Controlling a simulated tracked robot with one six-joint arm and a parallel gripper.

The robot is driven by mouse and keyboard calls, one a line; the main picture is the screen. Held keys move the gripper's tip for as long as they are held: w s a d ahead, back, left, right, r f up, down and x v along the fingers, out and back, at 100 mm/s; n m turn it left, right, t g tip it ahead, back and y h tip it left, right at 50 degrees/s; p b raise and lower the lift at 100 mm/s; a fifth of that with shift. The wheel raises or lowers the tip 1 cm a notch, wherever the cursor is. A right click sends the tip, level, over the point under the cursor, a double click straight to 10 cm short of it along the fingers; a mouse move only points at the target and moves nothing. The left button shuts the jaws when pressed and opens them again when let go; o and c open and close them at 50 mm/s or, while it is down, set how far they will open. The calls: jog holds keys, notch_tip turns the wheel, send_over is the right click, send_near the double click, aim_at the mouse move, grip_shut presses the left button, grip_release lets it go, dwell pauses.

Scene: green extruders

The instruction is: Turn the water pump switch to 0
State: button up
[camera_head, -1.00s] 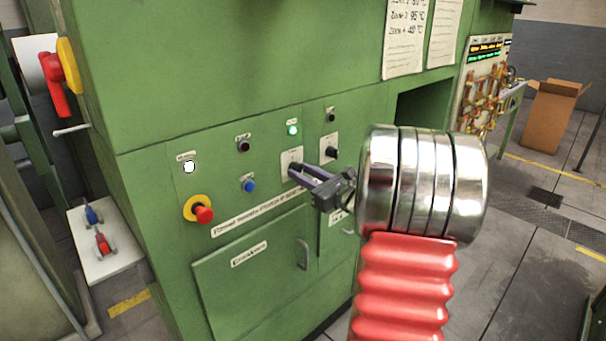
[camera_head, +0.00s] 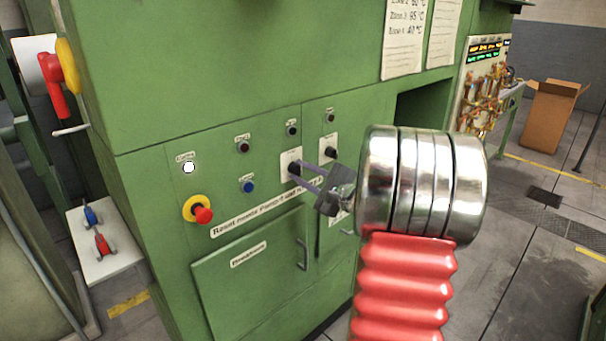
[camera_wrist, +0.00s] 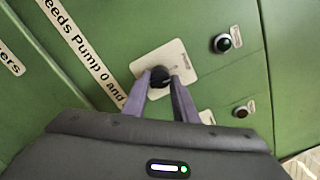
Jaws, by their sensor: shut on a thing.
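A black rotary switch (camera_head: 294,169) sits on a white plate on the green cabinet front. My gripper (camera_head: 299,171) reaches it from the right in the head view and is shut on its knob. In the wrist view the black knob (camera_wrist: 158,79) lies between the two purple-grey fingertips (camera_wrist: 162,82), in front of the white plate (camera_wrist: 182,58). The fingers and knob hide the switch's position marks, and its label is too small to read. A dark indicator lamp (camera_head: 292,130) sits just above the switch plate.
A second black switch (camera_head: 331,153) is close on the right. A blue button (camera_head: 249,186) and a red emergency knob (camera_head: 204,214) are on the left. A cabinet door handle (camera_head: 302,254) sticks out below. A cardboard box (camera_head: 552,115) stands far right.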

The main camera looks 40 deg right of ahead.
jog(key=shift+a+f+n, duration=0.1)
jog(key=shift+a+n, duration=0.05)
jog(key=shift+n, duration=0.45)
jog(key=o, duration=1)
jog(key=shift+o, duration=0.2)
jog(key=shift+s, duration=0.1)
jog(key=s, duration=1.3)
jog(key=shift+s+d, duration=0.25)
jog(key=shift+s, duration=0.05)
